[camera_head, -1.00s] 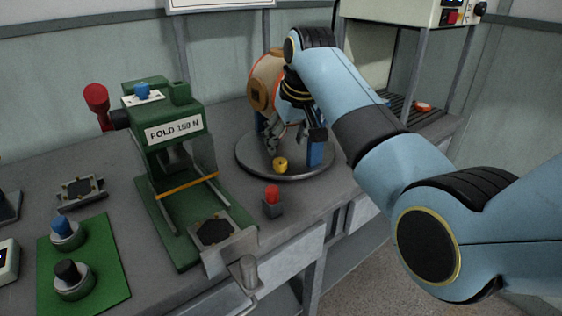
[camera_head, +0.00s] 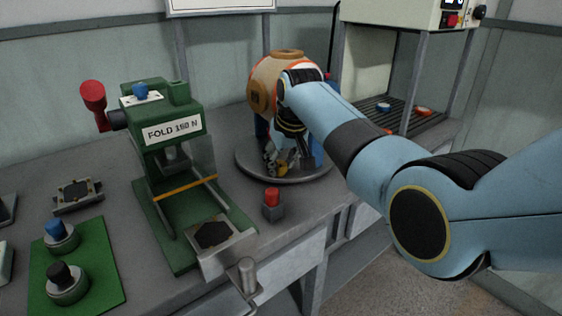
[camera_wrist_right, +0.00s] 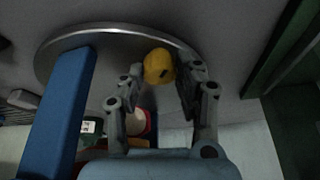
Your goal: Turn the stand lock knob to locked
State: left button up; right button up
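The yellow lock knob (camera_wrist_right: 158,66) sits near the rim of the round stand plate (camera_wrist_right: 112,33) in the right wrist view. A dark mark shows on its face. My right gripper (camera_wrist_right: 158,82) is open, with one finger on each side of the knob. Whether the fingers touch it I cannot tell. In the head view my right gripper (camera_head: 277,160) is low over the stand plate (camera_head: 262,176) and largely covers the knob. My left gripper is out of view.
A red button (camera_head: 272,198) on a small grey block is in front of the plate. A green panel (camera_head: 108,258) with two knobs lies at the front left.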

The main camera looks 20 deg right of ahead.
jog(key=c, duration=0.5)
